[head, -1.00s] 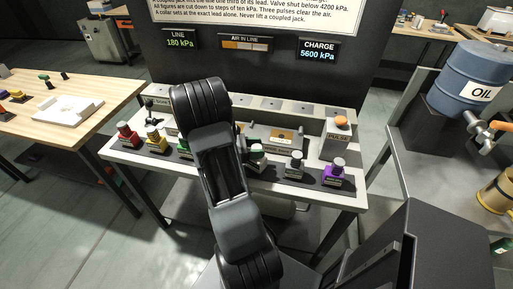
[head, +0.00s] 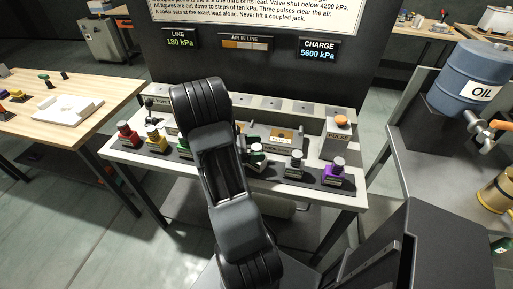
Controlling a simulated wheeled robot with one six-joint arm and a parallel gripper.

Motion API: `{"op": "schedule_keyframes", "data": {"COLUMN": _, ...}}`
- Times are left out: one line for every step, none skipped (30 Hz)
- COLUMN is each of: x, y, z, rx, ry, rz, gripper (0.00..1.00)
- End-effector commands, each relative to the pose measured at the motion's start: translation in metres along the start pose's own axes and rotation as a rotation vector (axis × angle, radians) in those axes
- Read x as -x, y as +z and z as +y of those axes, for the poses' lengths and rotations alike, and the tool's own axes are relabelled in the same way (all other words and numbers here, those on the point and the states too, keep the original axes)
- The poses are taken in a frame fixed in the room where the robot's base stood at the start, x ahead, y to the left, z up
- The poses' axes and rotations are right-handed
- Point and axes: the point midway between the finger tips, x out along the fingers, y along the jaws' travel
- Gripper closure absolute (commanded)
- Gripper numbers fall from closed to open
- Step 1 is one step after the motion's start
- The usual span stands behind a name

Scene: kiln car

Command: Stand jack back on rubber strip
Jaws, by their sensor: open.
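Several jacks stand on the dark rubber strip (head: 273,173) along the front of the bench: a red one (head: 128,135), a yellow one (head: 156,141), a green one (head: 184,149) partly behind my arm, a grey one (head: 294,166) and a purple one (head: 337,173). A dark green and white jack (head: 257,156) stands just right of my arm, at the strip. Whether it rests on the strip is unclear. My gripper (head: 246,152) is mostly hidden behind my arm; a dark part of it shows beside this jack. It is open.
Behind the strip is a panel (head: 272,138) with a gauge, and a PULSE box (head: 338,138) with an orange button is at the right. A wooden table (head: 90,100) stands left. A blue OIL drum (head: 470,75) stands right. Signs read 180 kPa and 5600 kPa.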

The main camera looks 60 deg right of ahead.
Motion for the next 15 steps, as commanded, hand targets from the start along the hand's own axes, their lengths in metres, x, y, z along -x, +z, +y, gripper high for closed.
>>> {"op": "schedule_keyframes", "data": {"x": 0.0, "y": 0.0, "z": 0.0, "rx": 0.0, "ry": 0.0, "rz": 0.0, "gripper": 0.23}}
{"op": "schedule_keyframes", "data": {"x": 0.0, "y": 0.0, "z": 0.0, "rx": -0.001, "ry": 0.0, "rz": 0.0, "gripper": 0.23}}
{"op": "schedule_keyframes", "data": {"x": 0.0, "y": 0.0, "z": 0.0, "rx": -0.001, "ry": 0.0, "rz": -0.001, "gripper": 0.23}}
{"op": "schedule_keyframes", "data": {"x": 0.0, "y": 0.001, "z": 0.0, "rx": -0.001, "ry": 0.0, "rz": -0.001, "gripper": 0.23}}
{"op": "schedule_keyframes", "data": {"x": 0.0, "y": 0.001, "z": 0.0, "rx": -0.001, "ry": 0.0, "rz": -0.001, "gripper": 0.23}}
{"op": "schedule_keyframes", "data": {"x": 0.001, "y": 0.001, "z": 0.0, "rx": -0.001, "ry": 0.0, "rz": -0.001, "gripper": 0.23}}
{"op": "schedule_keyframes", "data": {"x": 0.001, "y": 0.001, "z": 0.0, "rx": -0.001, "ry": 0.0, "rz": -0.001, "gripper": 0.23}}
{"op": "schedule_keyframes", "data": {"x": 0.002, "y": 0.001, "z": 0.0, "rx": -0.001, "ry": 0.001, "rz": -0.001, "gripper": 0.23}}
{"op": "schedule_keyframes", "data": {"x": 0.003, "y": 0.001, "z": 0.0, "rx": -0.001, "ry": 0.001, "rz": -0.001, "gripper": 0.23}}
{"op": "schedule_keyframes", "data": {"x": 0.004, "y": 0.001, "z": 0.0, "rx": -0.001, "ry": 0.001, "rz": -0.001, "gripper": 0.23}}
{"op": "schedule_keyframes", "data": {"x": 0.005, "y": 0.001, "z": 0.001, "rx": -0.001, "ry": 0.001, "rz": -0.001, "gripper": 0.23}}
{"op": "schedule_keyframes", "data": {"x": 0.007, "y": 0.001, "z": 0.001, "rx": -0.001, "ry": 0.001, "rz": -0.001, "gripper": 0.23}}
{"op": "schedule_keyframes", "data": {"x": 0.008, "y": 0.001, "z": 0.001, "rx": -0.001, "ry": 0.002, "rz": -0.001, "gripper": 0.23}}
{"op": "schedule_keyframes", "data": {"x": 0.009, "y": 0.001, "z": 0.001, "rx": -0.001, "ry": 0.002, "rz": -0.001, "gripper": 0.23}}
{"op": "schedule_keyframes", "data": {"x": 0.011, "y": 0.001, "z": 0.001, "rx": -0.002, "ry": 0.002, "rz": -0.001, "gripper": 0.23}}
